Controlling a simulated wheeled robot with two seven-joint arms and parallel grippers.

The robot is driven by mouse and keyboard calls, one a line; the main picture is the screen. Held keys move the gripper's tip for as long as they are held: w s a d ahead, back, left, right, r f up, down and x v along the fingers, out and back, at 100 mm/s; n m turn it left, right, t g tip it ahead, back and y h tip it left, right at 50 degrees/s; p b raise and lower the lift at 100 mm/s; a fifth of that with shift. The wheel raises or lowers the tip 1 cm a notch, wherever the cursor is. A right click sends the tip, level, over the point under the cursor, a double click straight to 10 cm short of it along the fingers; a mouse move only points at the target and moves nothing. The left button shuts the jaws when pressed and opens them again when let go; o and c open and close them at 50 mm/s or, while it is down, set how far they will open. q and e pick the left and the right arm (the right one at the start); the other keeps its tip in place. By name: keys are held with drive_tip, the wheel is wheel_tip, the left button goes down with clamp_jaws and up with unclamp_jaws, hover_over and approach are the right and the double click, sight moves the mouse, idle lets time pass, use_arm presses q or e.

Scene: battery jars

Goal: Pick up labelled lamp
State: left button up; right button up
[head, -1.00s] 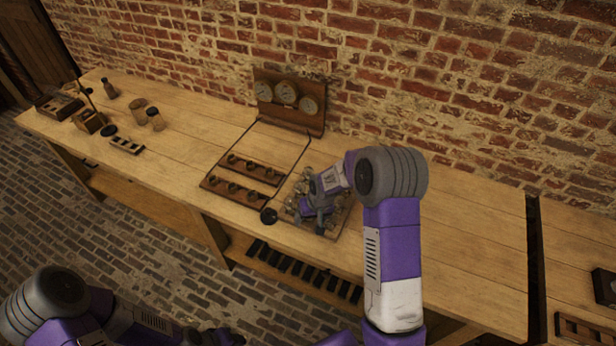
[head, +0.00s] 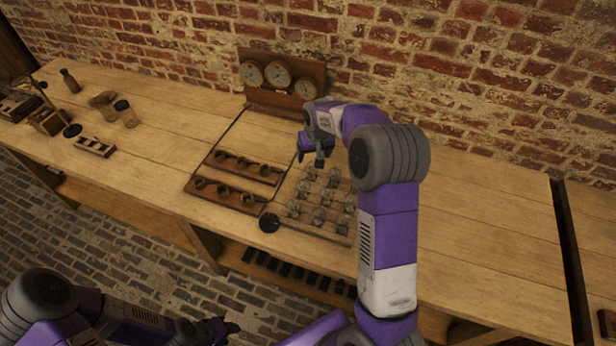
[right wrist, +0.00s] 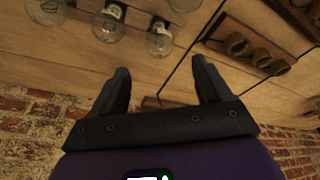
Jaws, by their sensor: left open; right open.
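Several clear glass lamps (head: 318,214) stand in rows on a wooden board (head: 300,226) on the bench. In the right wrist view some of them line the top edge, and a lamp (right wrist: 160,40) and its neighbour (right wrist: 108,24) bear pale marks that may be labels; I cannot read them. My right gripper (head: 311,160) is open and empty above the far end of the board, with its fingers (right wrist: 160,85) apart from the lamps. My left gripper (head: 228,328) is low at the bottom of the head view, open and off the bench.
Two wooden strips with round sockets (head: 240,169) lie left of the lamps, with a black disc (head: 269,222) beside them. A panel with three dials (head: 278,75) stands against the brick wall. The bench right of my arm is clear.

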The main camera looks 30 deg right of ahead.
sight(312, 163)
drive_tip(key=x, duration=0.3)
drive_tip(key=b+x, duration=0.1)
drive_tip(key=x, duration=0.3)
drive_tip(key=shift+w+d+f, duration=0.1)
drive_tip(key=shift+w+f, duration=0.05)
drive_tip(key=shift+w, duration=0.15)
drive_tip(key=c, duration=1.2)
